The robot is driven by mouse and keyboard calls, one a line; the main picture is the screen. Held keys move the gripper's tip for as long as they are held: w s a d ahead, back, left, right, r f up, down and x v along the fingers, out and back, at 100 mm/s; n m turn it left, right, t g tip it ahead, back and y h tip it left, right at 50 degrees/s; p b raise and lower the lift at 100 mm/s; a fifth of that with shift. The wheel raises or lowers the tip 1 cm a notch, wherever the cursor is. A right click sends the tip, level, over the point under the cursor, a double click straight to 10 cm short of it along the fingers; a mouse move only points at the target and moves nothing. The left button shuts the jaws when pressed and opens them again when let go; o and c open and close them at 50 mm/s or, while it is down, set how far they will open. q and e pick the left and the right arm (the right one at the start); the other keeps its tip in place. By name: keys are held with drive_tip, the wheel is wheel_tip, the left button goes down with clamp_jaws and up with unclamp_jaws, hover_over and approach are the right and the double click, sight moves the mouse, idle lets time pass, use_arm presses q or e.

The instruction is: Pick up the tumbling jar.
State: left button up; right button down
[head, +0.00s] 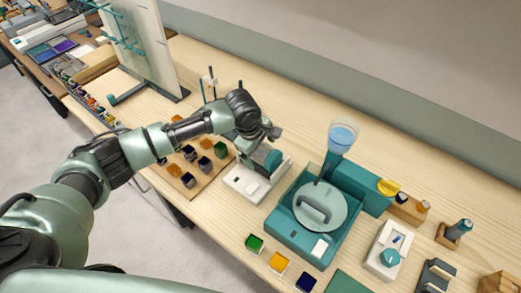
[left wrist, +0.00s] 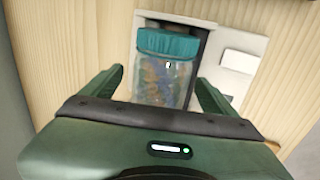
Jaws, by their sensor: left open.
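The tumbling jar lies on its side on a white machine (head: 243,188). In the left wrist view the jar (left wrist: 163,82) has clear walls, a teal lid and mottled coloured contents. In the head view its teal lid (head: 268,158) shows, and my gripper hides part of the jar. My left gripper (head: 268,139) is over the jar. In the left wrist view its two fingers are apart, one on each side of the clear body, with nothing held. I cannot tell whether they touch the jar. My right gripper is not in view.
A teal grinding machine with a round plate (head: 320,207) and a water funnel (head: 342,134) stands close to the right. A wooden board (head: 165,186) with several small coloured trays lies to the left. A tall pale panel (head: 150,45) stands at the back left.

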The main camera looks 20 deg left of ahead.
use_arm(q)
drive_tip(key=shift+s, duration=0.1)
drive_tip(key=c, duration=1.8)
drive_tip(key=shift+r, duration=0.1)
